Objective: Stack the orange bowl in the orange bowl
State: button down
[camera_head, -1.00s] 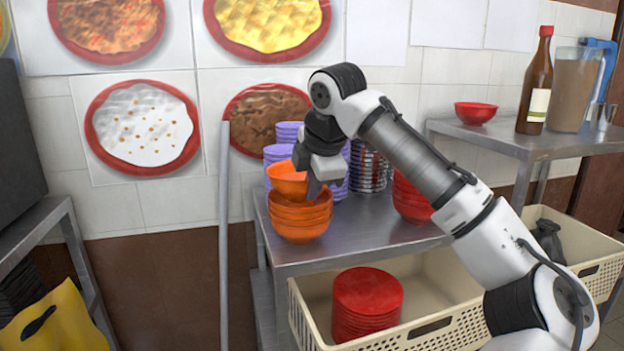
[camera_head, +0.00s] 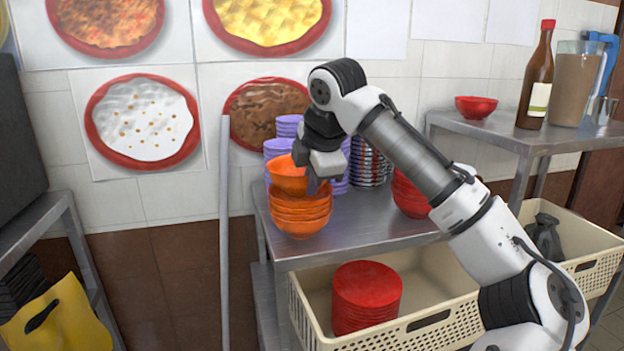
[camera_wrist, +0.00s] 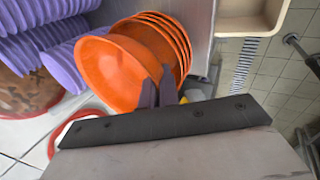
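An orange bowl (camera_head: 287,177) is above and a little left of the stack of orange bowls (camera_head: 300,222), tilted, at the left front corner of the metal table. In the wrist view the held bowl (camera_wrist: 110,70) overlaps the stack's rims (camera_wrist: 176,38). My gripper (camera_head: 315,186) is at the right side of the upper bowl. In the wrist view my gripper (camera_wrist: 159,88) has its two fingers close together on that bowl's rim. Whether the upper bowl touches the stack is hard to tell.
Purple stacked dishes (camera_head: 277,148) stand close behind the bowls. Red bowls (camera_head: 409,197) stand to the right, with free metal tabletop (camera_head: 355,228) between. A cream crate (camera_head: 455,325) with red dishes (camera_head: 366,293) is below. A grey pole (camera_head: 224,250) stands left of the table.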

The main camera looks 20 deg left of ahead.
jog(key=shift+f, duration=0.8)
dwell(1.0)
jog(key=c, duration=1.6)
grip_release()
jog(key=b+v, duration=0.1)
jog(key=v, duration=1.3)
